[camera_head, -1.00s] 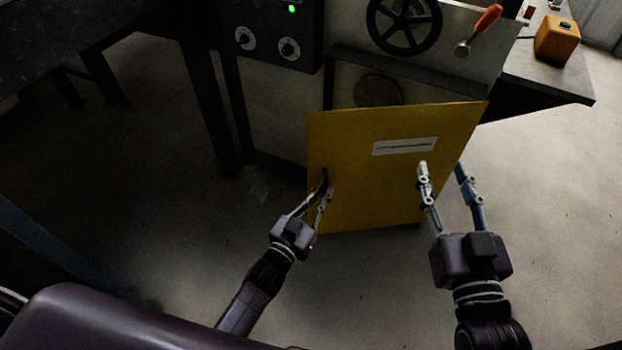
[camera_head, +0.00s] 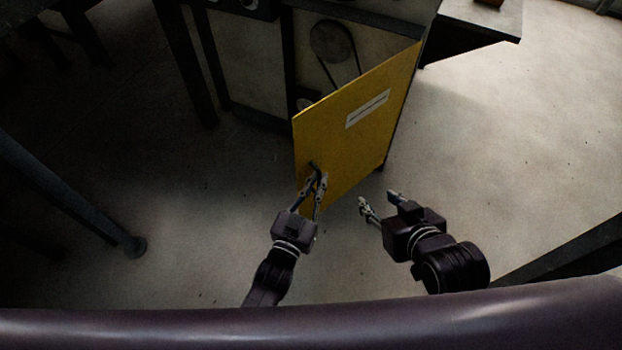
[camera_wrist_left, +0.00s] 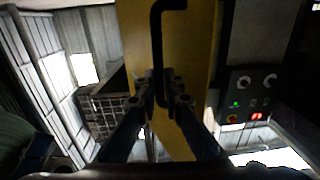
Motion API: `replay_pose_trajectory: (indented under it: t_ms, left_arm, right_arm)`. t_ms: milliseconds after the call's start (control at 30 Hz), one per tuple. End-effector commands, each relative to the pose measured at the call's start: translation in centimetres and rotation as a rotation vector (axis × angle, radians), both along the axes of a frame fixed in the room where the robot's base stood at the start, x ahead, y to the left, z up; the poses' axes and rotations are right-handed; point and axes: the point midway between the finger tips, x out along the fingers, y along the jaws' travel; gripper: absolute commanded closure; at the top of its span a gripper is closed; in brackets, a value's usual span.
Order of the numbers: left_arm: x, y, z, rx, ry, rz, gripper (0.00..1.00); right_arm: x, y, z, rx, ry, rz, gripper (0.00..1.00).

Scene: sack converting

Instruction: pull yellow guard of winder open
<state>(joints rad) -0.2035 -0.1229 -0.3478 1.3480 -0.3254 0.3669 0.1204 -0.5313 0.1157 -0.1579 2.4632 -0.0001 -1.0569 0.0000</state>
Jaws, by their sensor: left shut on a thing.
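The yellow guard (camera_head: 350,140) of the winder stands swung partly open, hinged at its right edge in the head view. It carries a white label strip. Its dark handle (camera_head: 312,168) is near the lower left of the panel. My left gripper (camera_head: 317,180) is shut on this handle; in the left wrist view the black bar handle (camera_wrist_left: 157,45) runs down between the fingertips (camera_wrist_left: 160,88). My right gripper (camera_head: 379,200) is open and empty, in front of the guard and to its right, apart from it.
Behind the guard a pulley with a belt (camera_head: 332,42) shows inside the winder frame. A table (camera_head: 480,20) stands at the upper right. Dark metal legs stand at the left. The floor (camera_head: 480,130) right of the guard is clear.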

Motion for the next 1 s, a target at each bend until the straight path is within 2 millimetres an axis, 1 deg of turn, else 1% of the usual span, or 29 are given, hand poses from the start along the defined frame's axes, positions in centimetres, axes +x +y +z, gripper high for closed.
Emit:
replay_pose_trajectory:
  t_ms: [33,567,600,733,1000]
  left_arm:
    - [0.19,-0.89,0.64,-0.003,-0.011,-0.013,1.00]
    - [0.20,-1.13,0.70,-0.006,-0.010,-0.020,1.00]
    - [0.20,-1.13,0.71,-0.006,-0.011,-0.020,0.88]
    - [0.17,-0.94,0.57,-0.005,-0.009,-0.018,0.74]
    - [0.08,-0.70,0.33,-0.004,-0.005,-0.015,0.74]
  right_arm:
    - [-0.15,-0.06,-0.11,-0.002,0.008,-0.001,0.60]
    - [-0.44,-0.19,-0.40,-0.006,0.024,-0.002,0.60]
    - [-0.44,-0.18,-0.40,-0.006,0.024,-0.002,0.60]
    - [-0.44,-0.18,-0.39,-0.006,0.024,-0.002,0.60]
    - [-0.43,-0.18,-0.36,-0.006,0.023,-0.002,0.60]
